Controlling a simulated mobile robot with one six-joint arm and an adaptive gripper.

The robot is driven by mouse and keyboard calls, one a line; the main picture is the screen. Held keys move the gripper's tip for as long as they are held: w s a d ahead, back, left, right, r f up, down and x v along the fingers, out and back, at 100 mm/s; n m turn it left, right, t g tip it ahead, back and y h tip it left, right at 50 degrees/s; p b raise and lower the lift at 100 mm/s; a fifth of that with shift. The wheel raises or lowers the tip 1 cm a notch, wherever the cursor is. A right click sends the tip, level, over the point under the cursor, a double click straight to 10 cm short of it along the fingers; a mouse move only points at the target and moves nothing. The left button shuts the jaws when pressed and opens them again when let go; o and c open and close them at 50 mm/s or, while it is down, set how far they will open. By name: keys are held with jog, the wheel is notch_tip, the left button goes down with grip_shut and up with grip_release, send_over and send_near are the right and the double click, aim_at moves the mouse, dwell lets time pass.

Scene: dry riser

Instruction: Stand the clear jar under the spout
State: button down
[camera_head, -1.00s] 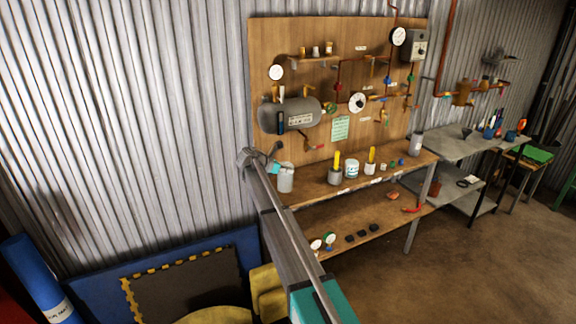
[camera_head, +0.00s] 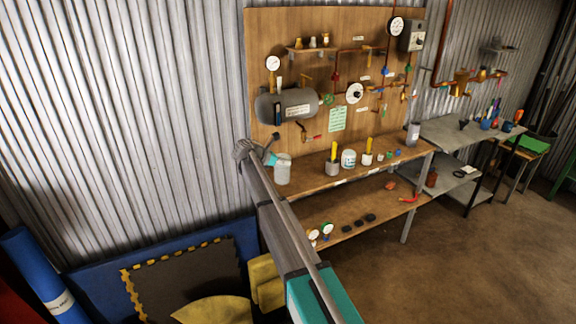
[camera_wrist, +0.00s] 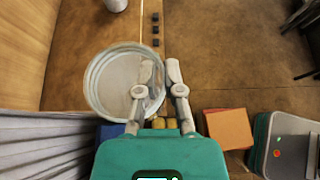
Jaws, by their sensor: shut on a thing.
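The clear jar (camera_head: 282,170) is at the left end of the wooden bench, upright. My gripper (camera_head: 272,158) is at the jar's upper left side in the head view. In the wrist view my gripper (camera_wrist: 165,78) is shut on the wall of the jar (camera_wrist: 108,82), whose round open mouth shows from above. I cannot tell whether its base touches the bench. The spout (camera_head: 305,132), a small tap with a red handle, hangs below the grey tank (camera_head: 288,105) on the board, to the right of and above the jar.
The bench (camera_head: 308,182) holds a grey pot (camera_head: 332,168), a white tub (camera_head: 348,159) and another pot (camera_head: 367,158) right of the jar. A lower shelf (camera_head: 340,215) holds gauges and dark pieces. Blue panels and yellow pieces lie below left.

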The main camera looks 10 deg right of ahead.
notch_tip(320, 180, up, 8)
jog(key=p, duration=0.7)
jog(key=shift+f+p, duration=0.15)
jog(key=shift+p, duration=0.15)
jog(key=shift+s, duration=0.15)
